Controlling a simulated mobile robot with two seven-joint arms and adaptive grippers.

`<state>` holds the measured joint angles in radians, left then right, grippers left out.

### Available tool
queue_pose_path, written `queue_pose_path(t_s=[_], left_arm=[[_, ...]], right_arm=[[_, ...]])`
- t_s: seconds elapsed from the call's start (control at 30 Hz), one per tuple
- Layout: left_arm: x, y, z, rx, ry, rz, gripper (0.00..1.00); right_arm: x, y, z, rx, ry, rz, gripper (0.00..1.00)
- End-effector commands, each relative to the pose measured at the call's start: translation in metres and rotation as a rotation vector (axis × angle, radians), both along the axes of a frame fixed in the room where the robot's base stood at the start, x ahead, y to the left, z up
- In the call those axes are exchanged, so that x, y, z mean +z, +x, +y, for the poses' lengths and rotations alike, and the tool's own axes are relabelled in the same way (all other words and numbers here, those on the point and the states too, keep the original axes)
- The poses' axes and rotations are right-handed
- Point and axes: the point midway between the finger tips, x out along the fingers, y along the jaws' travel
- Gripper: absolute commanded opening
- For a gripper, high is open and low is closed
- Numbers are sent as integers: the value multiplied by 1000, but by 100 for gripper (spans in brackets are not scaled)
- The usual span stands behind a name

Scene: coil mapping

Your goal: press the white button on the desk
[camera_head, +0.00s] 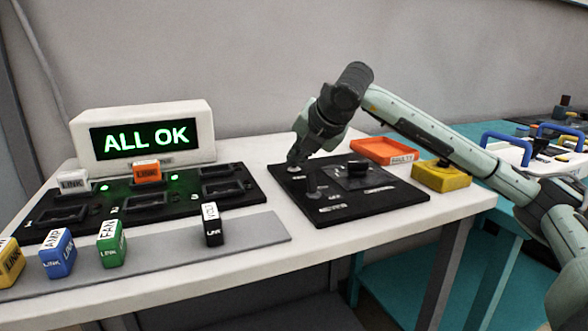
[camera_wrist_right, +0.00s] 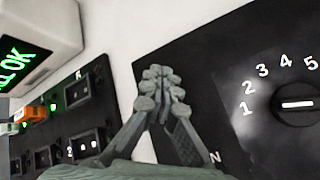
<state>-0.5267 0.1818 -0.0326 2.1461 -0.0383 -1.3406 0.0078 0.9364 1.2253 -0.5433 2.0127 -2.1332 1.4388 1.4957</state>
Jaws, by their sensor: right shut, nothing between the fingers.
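My right gripper (camera_head: 297,160) is shut and empty, pointing down at the back left corner of the black control panel (camera_head: 385,206) on the white desk. In the right wrist view its closed fingers (camera_wrist_right: 158,90) reach over the edge part of the panel (camera_wrist_right: 218,75). The white button is not clearly visible; the fingertips cover the spot where they meet the panel, and I cannot tell whether they touch it. A label beside them is partly hidden, with an "N" showing in the wrist view. My left gripper is not in view.
A display (camera_head: 145,137) reads "ALL OK" behind a black socket board (camera_head: 130,200). Several coloured blocks stand on a grey strip (camera_head: 165,256). A red tray (camera_head: 384,151) and yellow box (camera_head: 441,176) lie right.

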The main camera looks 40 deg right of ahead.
Motion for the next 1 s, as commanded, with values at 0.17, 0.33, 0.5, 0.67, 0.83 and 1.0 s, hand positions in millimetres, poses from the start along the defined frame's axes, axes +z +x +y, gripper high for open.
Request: queue_pose_path(t_s=[0.17,0.33,0.5,0.67,0.83,1.0], left_arm=[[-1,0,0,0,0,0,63],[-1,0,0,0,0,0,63],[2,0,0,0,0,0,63],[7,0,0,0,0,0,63],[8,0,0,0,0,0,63],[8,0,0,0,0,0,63]], right_arm=[[-2,0,0,1,1,2,0],[-2,0,0,0,0,3,0],[3,0,1,1,1,2,0],[12,0,1,1,1,2,0],[15,0,1,1,1,2,0],[15,0,0,1,1,2,0]])
